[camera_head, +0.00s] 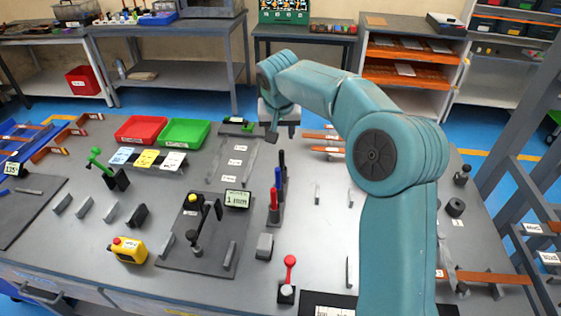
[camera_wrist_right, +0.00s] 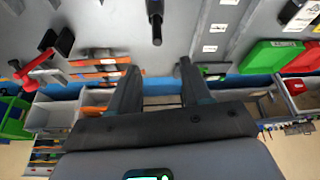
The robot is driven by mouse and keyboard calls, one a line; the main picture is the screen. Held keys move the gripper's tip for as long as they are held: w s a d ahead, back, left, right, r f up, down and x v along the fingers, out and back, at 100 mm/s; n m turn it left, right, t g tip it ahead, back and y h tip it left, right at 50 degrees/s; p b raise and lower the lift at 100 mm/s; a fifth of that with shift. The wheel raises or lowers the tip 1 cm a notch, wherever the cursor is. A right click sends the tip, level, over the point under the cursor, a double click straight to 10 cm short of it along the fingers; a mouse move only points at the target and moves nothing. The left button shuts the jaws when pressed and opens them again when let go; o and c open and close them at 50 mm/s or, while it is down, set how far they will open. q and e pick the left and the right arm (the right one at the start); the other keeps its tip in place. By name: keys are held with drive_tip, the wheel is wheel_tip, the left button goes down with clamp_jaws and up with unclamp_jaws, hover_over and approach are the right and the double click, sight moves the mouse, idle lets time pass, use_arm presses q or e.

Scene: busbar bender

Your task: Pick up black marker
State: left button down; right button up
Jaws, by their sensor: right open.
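The black marker (camera_head: 283,163) stands upright at the far end of a marker holder (camera_head: 276,213) in the middle of the table, behind a blue marker (camera_head: 278,178) and a red marker (camera_head: 273,198). My right gripper (camera_head: 272,136) hangs beyond the holder, close to the black marker, partly hidden by its own wrist. In the right wrist view, my right gripper (camera_wrist_right: 157,68) is open with nothing between its fingers. A dark rod, apparently the black marker (camera_wrist_right: 156,22), lies ahead of the gap and apart from both fingertips. My left gripper is out of view.
Red (camera_head: 141,129) and green (camera_head: 184,132) trays sit at the back left. A small display (camera_head: 237,199) and a black fixture plate (camera_head: 205,235) stand left of the holder. A red-knobbed lever (camera_head: 290,268) stands in front. My right arm covers part of the right side.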

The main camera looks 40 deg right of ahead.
sight(282, 152)
drive_tip(key=p+x, duration=0.1)
drive_tip(key=x, duration=0.8)
drive_tip(key=shift+s+f, duration=0.1)
drive_tip(key=shift+f, duration=0.05)
drive_tip(key=shift+s+d+f, duration=0.1)
drive_tip(key=shift+f, duration=0.35)
drive_tip(key=p+x, duration=0.1)
drive_tip(key=x, duration=0.3)
drive_tip(key=shift+f+p, duration=0.3)
drive_tip(key=shift+f, duration=0.35)
clamp_jaws()
